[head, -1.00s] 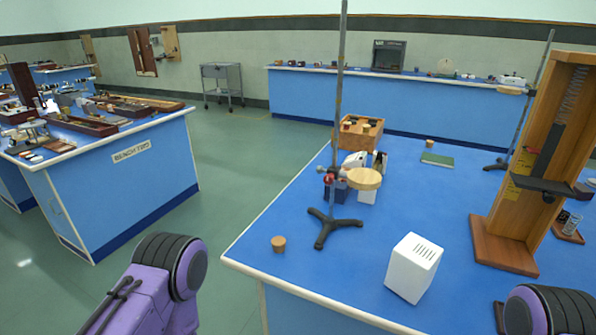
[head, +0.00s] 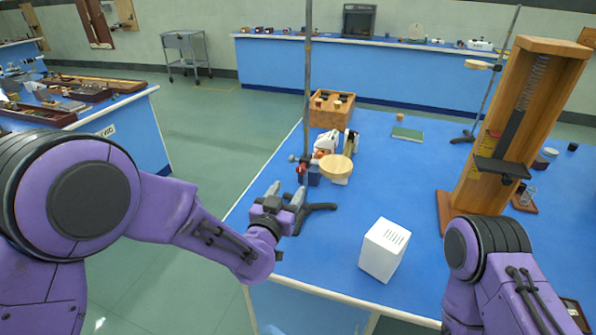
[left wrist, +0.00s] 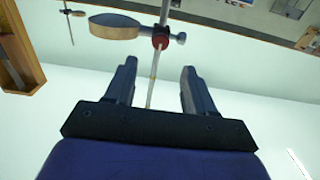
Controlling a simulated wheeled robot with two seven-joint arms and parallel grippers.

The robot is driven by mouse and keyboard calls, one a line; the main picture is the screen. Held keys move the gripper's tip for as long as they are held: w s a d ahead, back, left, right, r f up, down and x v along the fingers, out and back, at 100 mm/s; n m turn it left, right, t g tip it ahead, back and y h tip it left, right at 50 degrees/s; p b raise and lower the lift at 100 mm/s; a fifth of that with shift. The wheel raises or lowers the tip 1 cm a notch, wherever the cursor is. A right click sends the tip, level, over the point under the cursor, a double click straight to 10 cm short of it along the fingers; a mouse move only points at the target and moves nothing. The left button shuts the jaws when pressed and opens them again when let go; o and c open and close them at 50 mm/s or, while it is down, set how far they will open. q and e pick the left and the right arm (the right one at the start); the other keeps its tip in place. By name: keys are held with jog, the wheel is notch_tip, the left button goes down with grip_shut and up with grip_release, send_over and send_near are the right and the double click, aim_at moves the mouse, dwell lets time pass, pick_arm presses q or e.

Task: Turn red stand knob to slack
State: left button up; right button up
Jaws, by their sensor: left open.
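The stand's tall grey rod (head: 308,80) rises from a dark tripod base (head: 320,207) near the bench's left edge. A red clamp part (head: 302,173) sits low on the rod, with a round wooden plate (head: 336,167) to its right. My right gripper is out of view.
A white box (head: 384,250) stands at the bench's front. A tall wooden spring frame (head: 460,185) is at right. Behind the stand are a wooden crate (head: 332,108) and small devices. The blue bench top (head: 395,170) is clear between them.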

aim_at(300, 171)
pick_arm(q)
jog(key=p+x, duration=0.1)
jog(key=x, duration=0.6)
jog(key=shift+p, duration=0.35)
jog(key=shift+w+d, duration=0.2)
jog(key=shift+w, duration=0.4)
jog(key=shift+f, duration=0.1)
grip_shut()
